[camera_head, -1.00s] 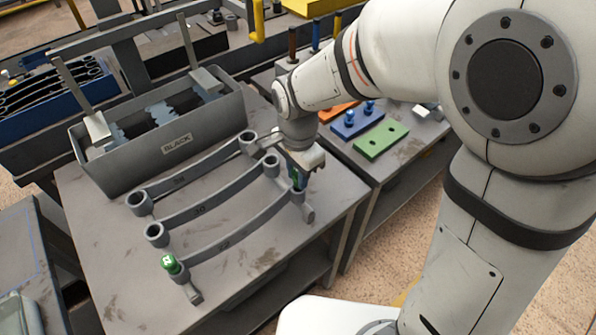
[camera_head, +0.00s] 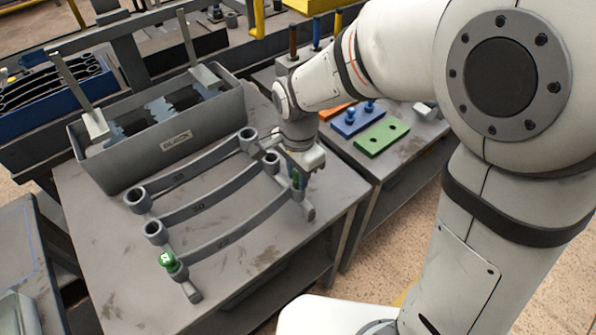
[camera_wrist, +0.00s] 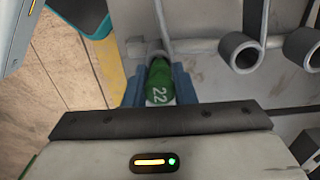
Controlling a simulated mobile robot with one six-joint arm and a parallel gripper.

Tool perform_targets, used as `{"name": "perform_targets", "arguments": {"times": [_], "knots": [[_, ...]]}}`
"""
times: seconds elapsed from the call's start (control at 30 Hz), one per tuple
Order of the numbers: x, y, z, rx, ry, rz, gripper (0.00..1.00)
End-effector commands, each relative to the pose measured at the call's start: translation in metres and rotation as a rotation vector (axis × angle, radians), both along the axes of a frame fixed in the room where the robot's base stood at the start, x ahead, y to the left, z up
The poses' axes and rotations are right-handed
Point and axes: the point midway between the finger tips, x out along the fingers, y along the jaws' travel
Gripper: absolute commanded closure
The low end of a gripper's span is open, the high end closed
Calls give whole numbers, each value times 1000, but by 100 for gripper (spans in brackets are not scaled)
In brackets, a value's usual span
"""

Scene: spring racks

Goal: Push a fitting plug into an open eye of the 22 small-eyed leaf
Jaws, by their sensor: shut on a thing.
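The 22 leaf (camera_head: 232,236) is the nearest of three grey leaves on the table. A green plug (camera_head: 167,259) sits in its near-left eye. My gripper (camera_head: 298,180) is over the leaf's far-right eye, shut on a second green plug. In the wrist view the plug (camera_wrist: 160,82), marked 22, stands between the blue fingers of my gripper (camera_wrist: 159,85). Its lower end is at the leaf's end.
The leaves marked 30 (camera_head: 205,206) and 38 (camera_head: 190,175) lie behind, with open eyes. A grey bin labelled BLACK (camera_head: 120,168) stands at the back. A side table to the right carries a green block (camera_head: 382,139) with two holes and a blue block (camera_head: 352,122) with blue plugs.

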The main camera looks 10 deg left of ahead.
Motion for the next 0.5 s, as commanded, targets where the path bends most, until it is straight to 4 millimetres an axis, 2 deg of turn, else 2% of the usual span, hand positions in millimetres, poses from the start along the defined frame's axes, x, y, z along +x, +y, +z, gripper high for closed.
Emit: {"name": "perform_targets", "arguments": {"times": [0.5], "knots": [[0, 0, -11, -1, 1, 0, 93]]}}
